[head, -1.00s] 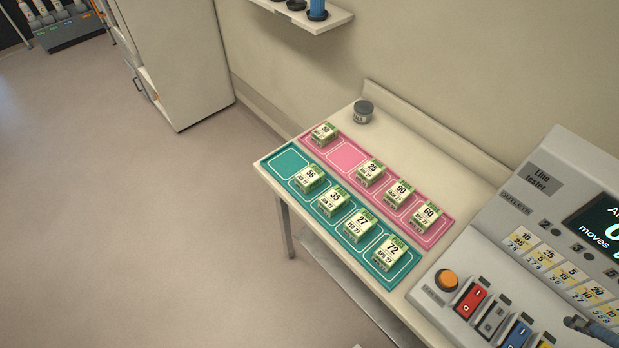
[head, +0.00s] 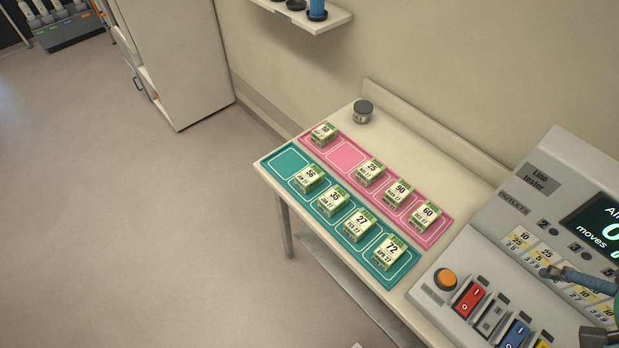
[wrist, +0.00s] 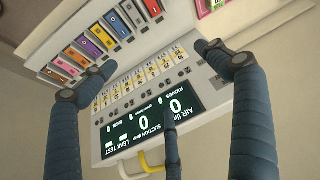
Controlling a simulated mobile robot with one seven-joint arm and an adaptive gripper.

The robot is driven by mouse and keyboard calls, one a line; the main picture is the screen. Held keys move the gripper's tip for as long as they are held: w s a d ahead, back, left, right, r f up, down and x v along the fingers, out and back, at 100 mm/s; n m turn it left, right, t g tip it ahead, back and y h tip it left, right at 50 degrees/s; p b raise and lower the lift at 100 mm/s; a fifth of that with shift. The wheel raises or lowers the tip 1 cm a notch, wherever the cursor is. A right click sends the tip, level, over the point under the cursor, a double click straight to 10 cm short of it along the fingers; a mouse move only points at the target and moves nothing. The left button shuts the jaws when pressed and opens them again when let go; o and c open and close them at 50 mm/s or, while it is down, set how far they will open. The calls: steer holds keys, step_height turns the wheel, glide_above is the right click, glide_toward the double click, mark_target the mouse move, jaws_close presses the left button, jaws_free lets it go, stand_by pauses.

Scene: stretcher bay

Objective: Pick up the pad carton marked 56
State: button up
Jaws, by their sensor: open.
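The pad carton marked 56 (head: 309,179) is a small white and green box. It stands in the teal tray (head: 284,161), in the second spot from the far left end. My gripper's fingers are open and empty in the wrist view (wrist: 205,58), in front of the line tester (wrist: 150,110).
Cartons 35 (head: 333,201), 27 (head: 358,225) and 72 (head: 389,252) share the teal tray. The pink tray (head: 345,155) behind holds several more. A grey jar (head: 362,111) stands behind the trays. The teal tray's far left spot is empty.

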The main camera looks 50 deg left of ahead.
steer(key=w+a+f+n+g+y+p, duration=0.1)
steer(key=w+a+f+n, duration=0.2)
steer(key=a, duration=0.7)
steer(key=w+a+f+n+g+y+p, duration=0.15)
steer(key=w+a, duration=0.25)
steer(key=a, duration=0.5)
steer(key=w+a+f+n, duration=0.1)
steer(key=w+a+n, duration=0.3)
steer(key=a, duration=0.6)
steer(key=s+a+f+n+g, duration=0.1)
steer(key=s+a+f+n, duration=0.1)
steer(key=a+f, duration=0.4)
steer(key=s+a+f+n+p, duration=0.1)
steer(key=s+a+f, duration=0.3)
steer(key=a, duration=0.9)
steer(key=s+a+f+n+g, duration=0.1)
steer(key=s+a+f+n, duration=0.2)
steer(key=a+f, duration=0.4)
steer(key=a+n, duration=0.1)
steer(key=a, duration=0.1)
steer(key=shift+s+a+f+g+y+p, duration=0.2)
steer(key=shift+a+f+g+y+p, duration=0.15)
steer(key=shift+p, duration=0.05)
steer(key=shift+f, duration=0.1)
glide_toward(312, 176)
steer(key=shift+x, duration=2.4)
steer(key=shift+s, duration=0.1)
